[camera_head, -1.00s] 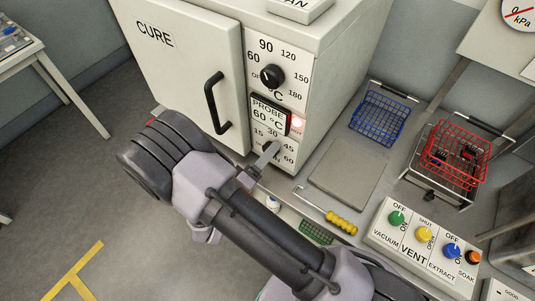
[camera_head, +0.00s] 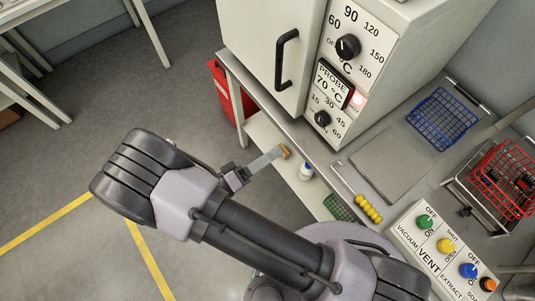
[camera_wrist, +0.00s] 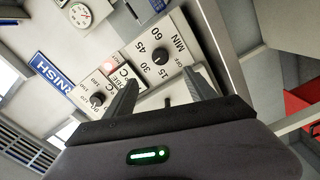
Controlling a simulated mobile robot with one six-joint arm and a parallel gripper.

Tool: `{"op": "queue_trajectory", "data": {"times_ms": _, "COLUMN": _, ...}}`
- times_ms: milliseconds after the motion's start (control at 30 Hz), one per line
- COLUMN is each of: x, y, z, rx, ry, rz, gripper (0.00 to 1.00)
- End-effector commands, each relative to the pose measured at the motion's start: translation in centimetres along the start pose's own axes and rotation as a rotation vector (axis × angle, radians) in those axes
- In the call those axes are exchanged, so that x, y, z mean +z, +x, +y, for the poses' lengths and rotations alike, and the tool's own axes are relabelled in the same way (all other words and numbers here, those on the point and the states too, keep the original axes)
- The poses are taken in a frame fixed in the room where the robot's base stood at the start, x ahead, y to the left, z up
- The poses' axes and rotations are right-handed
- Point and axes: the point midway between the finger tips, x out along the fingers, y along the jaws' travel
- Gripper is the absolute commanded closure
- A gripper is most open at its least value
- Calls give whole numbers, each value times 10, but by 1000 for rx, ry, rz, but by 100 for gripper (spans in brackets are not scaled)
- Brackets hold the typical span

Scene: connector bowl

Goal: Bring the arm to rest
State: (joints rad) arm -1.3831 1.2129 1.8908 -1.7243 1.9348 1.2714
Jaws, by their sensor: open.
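My gripper (camera_head: 268,161) is at the end of my arm, left of the bench front in the head view. In the wrist view its two fingers (camera_wrist: 163,92) stand wide apart with nothing between them. The CURE oven's timer dial (camera_head: 322,118) is up and to the right of the gripper, clearly apart from it in the head view. The wrist view shows the timer dial (camera_wrist: 160,56) beyond the fingers and the temperature dial (camera_wrist: 97,99) to the left.
The oven door (camera_head: 268,40) is shut; its display reads 70 °C. The bench holds a blue basket (camera_head: 442,118), a red basket (camera_head: 500,175), a yellow-handled tool (camera_head: 368,208) and a control panel (camera_head: 445,245). A white bottle (camera_head: 306,172) stands below the bench top. Open floor lies left.

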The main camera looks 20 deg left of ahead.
Motion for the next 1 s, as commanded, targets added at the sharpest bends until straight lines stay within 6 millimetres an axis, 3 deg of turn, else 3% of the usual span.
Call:
{"op": "queue_trajectory", "data": {"times_ms": 500, "x": 0, "y": 5, "z": 6, "rx": -5, "ry": -6, "rz": -49, "gripper": 36}}
{"op": "queue_trajectory", "data": {"times_ms": 567, "x": 2, "y": 20, "z": 23, "rx": -27, "ry": -21, "rz": -171, "gripper": 36}}
{"op": "queue_trajectory", "data": {"times_ms": 633, "x": 14, "y": 47, "z": 55, "rx": -97, "ry": -43, "rz": -405, "gripper": 36}}
{"op": "queue_trajectory", "data": {"times_ms": 733, "x": 47, "y": 78, "z": 105, "rx": -301, "ry": -24, "rz": -769, "gripper": 36}}
{"op": "queue_trajectory", "data": {"times_ms": 800, "x": 70, "y": 85, "z": 134, "rx": -489, "ry": 50, "rz": -961, "gripper": 36}}
{"op": "queue_trajectory", "data": {"times_ms": 900, "x": 93, "y": 84, "z": 167, "rx": -775, "ry": 251, "rz": -1117, "gripper": 36}}
{"op": "queue_trajectory", "data": {"times_ms": 1000, "x": 100, "y": 79, "z": 194, "rx": -1015, "ry": 539, "rz": -1111, "gripper": 36}}
